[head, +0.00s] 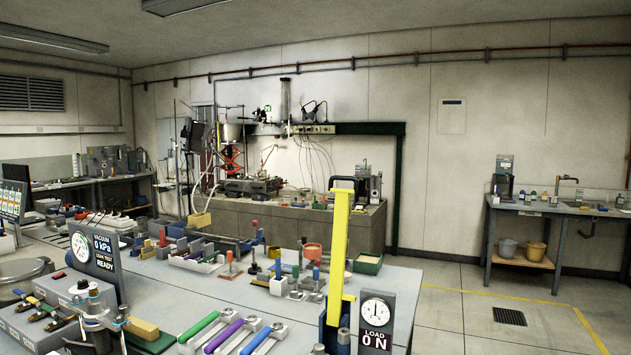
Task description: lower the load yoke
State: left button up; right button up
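A tall yellow upright bar (338,250), which looks like the load yoke, stands at the front right of the near bench. It is close to vertical, with a short step on its right side near the lower end. Its lower end meets a dark blue holder (328,332). A dial gauge with a sign reading LOAD 0 N (376,322) stands just to its right. I cannot tell how the yoke is held at its base. Neither of my grippers is in view.
Green, purple and blue-handled tools (232,335) lie left of the yoke. A vacuum gauge sign (103,252) and a grey valve box (45,325) stand at the left. Small coloured parts crowd the bench behind. Open floor (460,300) lies to the right.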

aim_at(340, 248)
jog(key=z, duration=0.35)
jog(key=i, duration=0.2)
jog(key=u, duration=2.9)
jog(key=k, duration=2.2)
jog(key=z, duration=1.15)
jog(key=i, duration=1)
